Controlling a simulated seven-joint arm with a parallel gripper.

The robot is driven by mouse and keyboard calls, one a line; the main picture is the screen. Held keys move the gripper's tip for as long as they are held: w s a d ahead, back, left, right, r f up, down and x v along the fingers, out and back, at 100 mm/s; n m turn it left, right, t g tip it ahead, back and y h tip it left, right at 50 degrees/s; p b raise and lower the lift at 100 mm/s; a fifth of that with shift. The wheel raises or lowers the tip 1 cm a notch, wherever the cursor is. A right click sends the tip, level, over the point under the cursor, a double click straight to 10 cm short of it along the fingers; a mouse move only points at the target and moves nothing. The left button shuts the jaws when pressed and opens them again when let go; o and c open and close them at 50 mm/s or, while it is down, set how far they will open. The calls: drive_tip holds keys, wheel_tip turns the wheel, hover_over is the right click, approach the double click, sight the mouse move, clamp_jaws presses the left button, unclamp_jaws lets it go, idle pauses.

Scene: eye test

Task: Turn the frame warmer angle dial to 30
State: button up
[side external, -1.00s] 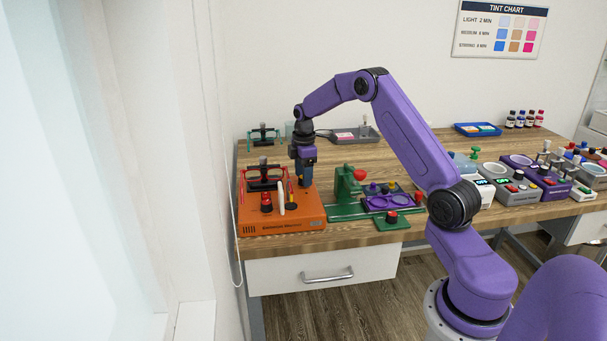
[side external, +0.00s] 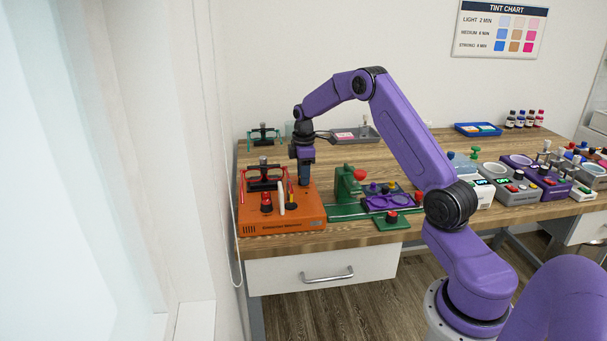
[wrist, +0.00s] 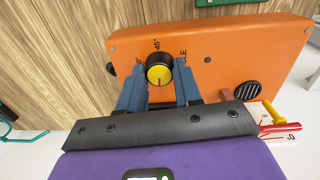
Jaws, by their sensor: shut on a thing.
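The orange frame warmer (side external: 290,222) stands at the left front of the table; its orange top (wrist: 225,50) fills much of the wrist view. The angle dial (wrist: 159,72) is a round black knob with a yellow cap and a short red line running toward the bottom of the picture. A "45°" mark shows above it; marks at both sides are partly covered. My gripper (wrist: 160,85) is shut on the dial, one blue finger on each side. In the side view my gripper (side external: 304,182) points down at the warmer's back right; the dial is hidden there.
A black clamp (side external: 264,178) with red arms, a red knob (side external: 266,202) and an upright pale piece (side external: 281,196) stand close left of my gripper. A green press (side external: 347,186) with a red knob stands close right. Bare wood (side external: 345,154) lies behind.

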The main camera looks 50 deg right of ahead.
drive_tip(key=m, duration=0.9)
drive_tip(key=shift+m, duration=0.4)
drive_tip(key=m, duration=0.4)
drive_tip(key=shift+m, duration=0.3)
drive_tip(key=shift+w+m, duration=0.1)
drive_tip(key=shift+m, duration=2.1)
drive_tip(key=o, duration=1)
drive_tip(key=shift+o, duration=0.2)
wheel_tip(320, 180, up, 18)
drive_tip(key=shift+w+a+f, duration=0.15)
drive_tip(key=shift+a+f, duration=0.05)
drive_tip(key=shift+f, duration=0.05)
